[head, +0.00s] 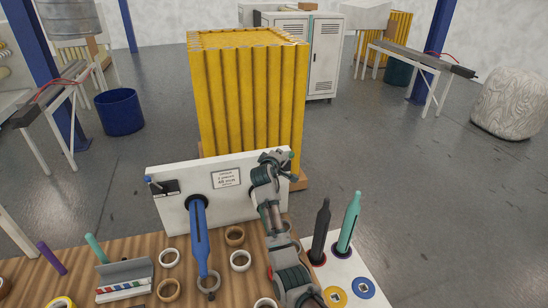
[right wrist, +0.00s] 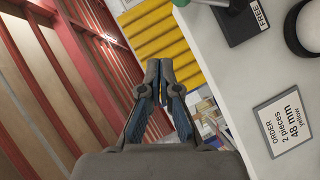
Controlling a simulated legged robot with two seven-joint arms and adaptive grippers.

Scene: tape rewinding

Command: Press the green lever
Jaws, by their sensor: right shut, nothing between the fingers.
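My right gripper (head: 278,160) is at the upper right end of the white panel (head: 165,213), with its fingers shut and empty. In the right wrist view its fingertips (right wrist: 160,70) are together, pointing past the panel's edge, apart from the lever. The green lever (right wrist: 214,3) shows only in part at the top edge of the right wrist view, by a black plate (right wrist: 238,22) marked FREE. In the head view I cannot make the green lever out; my right arm covers that end of the panel. My left gripper is not in view.
A blue spindle (head: 198,240) juts from the panel. At the left end is a blue-tipped lever (head: 148,180). Black (head: 320,230) and teal (head: 349,225) spindles stand at right. Several rings lie on the wooden table (head: 125,245).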

